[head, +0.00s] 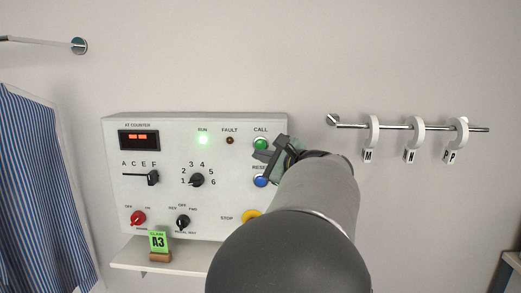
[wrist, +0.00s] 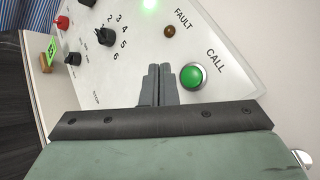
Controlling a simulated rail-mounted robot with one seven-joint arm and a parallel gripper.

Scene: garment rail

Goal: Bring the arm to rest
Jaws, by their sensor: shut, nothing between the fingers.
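My gripper (head: 268,156) is in front of the right side of a white control panel (head: 160,205), close to the green CALL button (head: 261,144). In the wrist view its two fingers (wrist: 157,85) are together with nothing between them. The CALL button also shows in the wrist view (wrist: 193,76), just right of the fingertips. I cannot tell whether the fingers touch the panel. The blue RESET button (head: 261,181) is below, beside my arm. The yellow STOP button (head: 251,215) is partly hidden by my arm.
The panel has a lit green RUN lamp (head: 203,140), a red switch (head: 138,218) and black knobs (head: 197,180). A shelf (head: 130,258) below holds a green A3 card (head: 158,241). A rail (head: 395,127) with tagged rings is right. A striped garment (head: 40,190) hangs left.

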